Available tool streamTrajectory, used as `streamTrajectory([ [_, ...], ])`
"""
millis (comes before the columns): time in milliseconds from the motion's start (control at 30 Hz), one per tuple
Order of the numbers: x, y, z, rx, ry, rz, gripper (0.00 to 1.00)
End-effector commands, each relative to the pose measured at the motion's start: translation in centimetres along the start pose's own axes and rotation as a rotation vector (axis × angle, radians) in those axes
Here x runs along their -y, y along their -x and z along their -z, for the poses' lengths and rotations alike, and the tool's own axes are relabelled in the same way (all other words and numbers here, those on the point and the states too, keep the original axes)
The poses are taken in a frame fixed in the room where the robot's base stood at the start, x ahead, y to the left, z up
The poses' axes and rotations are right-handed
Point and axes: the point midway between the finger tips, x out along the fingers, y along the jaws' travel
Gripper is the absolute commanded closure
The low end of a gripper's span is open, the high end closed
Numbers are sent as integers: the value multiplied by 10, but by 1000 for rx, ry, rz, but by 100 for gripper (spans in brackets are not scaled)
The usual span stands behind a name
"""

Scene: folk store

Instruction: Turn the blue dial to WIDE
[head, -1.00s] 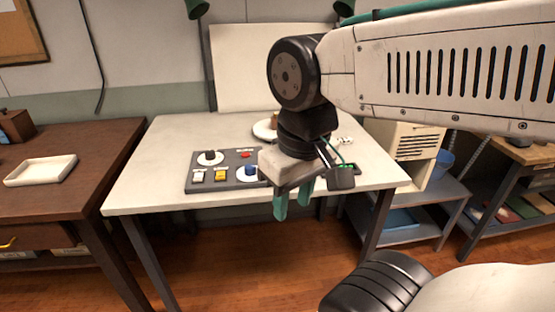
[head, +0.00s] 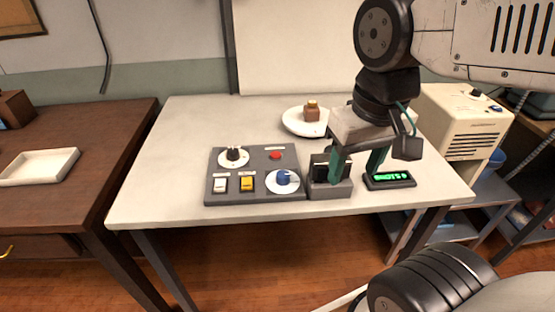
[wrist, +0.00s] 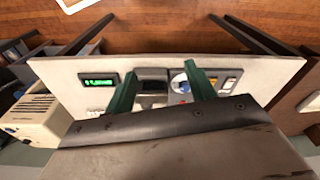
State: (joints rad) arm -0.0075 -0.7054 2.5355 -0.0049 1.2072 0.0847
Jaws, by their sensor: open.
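The blue dial (head: 284,178) sits on a white disc at the front right of a dark grey control panel (head: 213,196) on the white table. The lettering around it is too small to read. In the wrist view the dial (wrist: 181,87) is partly hidden by a green finger. My gripper (head: 356,172) is open and empty, with its fingers pointing down. In the head view it is right of the dial, over the area between a grey block and a small green display. In the wrist view its fingertips (wrist: 162,80) spread apart above the table.
The panel also has a black dial (head: 233,154), a red button (head: 275,155), a white switch (head: 220,184) and a yellow switch (head: 246,182). A grey block (head: 330,190) and green display (head: 389,180) stand right. A round plate (head: 293,122) lies behind. The left tabletop is clear.

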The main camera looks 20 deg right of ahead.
Motion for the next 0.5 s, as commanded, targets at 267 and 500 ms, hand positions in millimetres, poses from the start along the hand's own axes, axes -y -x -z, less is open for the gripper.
streamTrajectory([
  [267, 14, -29, 88, 70, -407, -27, 45],
  [500, 31, -82, 161, 108, -778, -72, 45],
])
